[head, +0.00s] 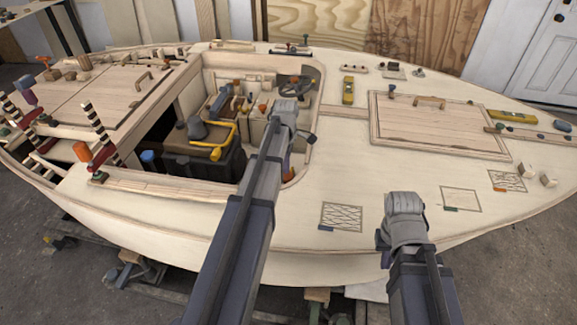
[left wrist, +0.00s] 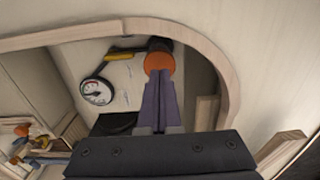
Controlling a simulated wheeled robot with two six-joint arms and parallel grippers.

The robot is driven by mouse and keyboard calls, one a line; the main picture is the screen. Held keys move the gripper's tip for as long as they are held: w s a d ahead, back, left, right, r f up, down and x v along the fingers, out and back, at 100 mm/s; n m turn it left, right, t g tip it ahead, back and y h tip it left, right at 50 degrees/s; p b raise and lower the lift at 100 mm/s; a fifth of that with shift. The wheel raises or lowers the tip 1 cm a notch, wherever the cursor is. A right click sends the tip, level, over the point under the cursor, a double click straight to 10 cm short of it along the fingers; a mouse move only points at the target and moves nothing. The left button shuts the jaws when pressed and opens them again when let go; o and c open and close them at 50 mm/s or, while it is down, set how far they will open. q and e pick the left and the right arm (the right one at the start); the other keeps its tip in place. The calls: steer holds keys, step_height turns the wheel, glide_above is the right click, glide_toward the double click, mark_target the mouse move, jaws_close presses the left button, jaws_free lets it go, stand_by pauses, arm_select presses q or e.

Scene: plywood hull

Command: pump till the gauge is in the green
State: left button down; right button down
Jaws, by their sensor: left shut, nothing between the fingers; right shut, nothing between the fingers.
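The gauge (left wrist: 97,91) is a round white dial with a dark rim, left of my fingers in the left wrist view. Its needle and coloured zones are too small to read surely. A round orange knob (left wrist: 159,63) is right at my left fingertips (left wrist: 158,76); I cannot tell whether they touch it. My left gripper (head: 297,144) reaches down into the cockpit opening, shut and empty, largely hidden behind its own arm in the head view. An orange piece (head: 288,170) shows below it. My right gripper (head: 405,205) is shut and empty above the deck at right, its fingertips not clearly seen.
The opening's wooden rim (left wrist: 225,60) curves closely around my left gripper. A yellow bent handle (head: 222,140) and a dark box (head: 205,168) stand left of my left arm. A hatch (head: 435,120) lies on the right deck. Open deck surrounds my right gripper.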

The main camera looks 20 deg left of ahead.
arm_select(q)
step_height(320, 180, up, 8)
steer(key=p, duration=0.7)
steer(key=shift+a+r, duration=0.15)
steer(key=shift+r, duration=0.05)
steer(key=s+d+m, duration=0.7)
steer(key=d+m, duration=0.1)
steer(key=s+d+m, duration=0.6)
steer(key=d+m, duration=0.2)
steer(key=d, duration=0.1)
steer(key=s+d+m+y, duration=0.1)
steer(key=s+d+m, duration=0.6)
steer(key=d+m, duration=0.1)
steer(key=shift+s+d+m, duration=0.3)
steer(key=shift+s+d, duration=0.05)
steer(key=shift+d, duration=0.2)
stand_by(0.8)
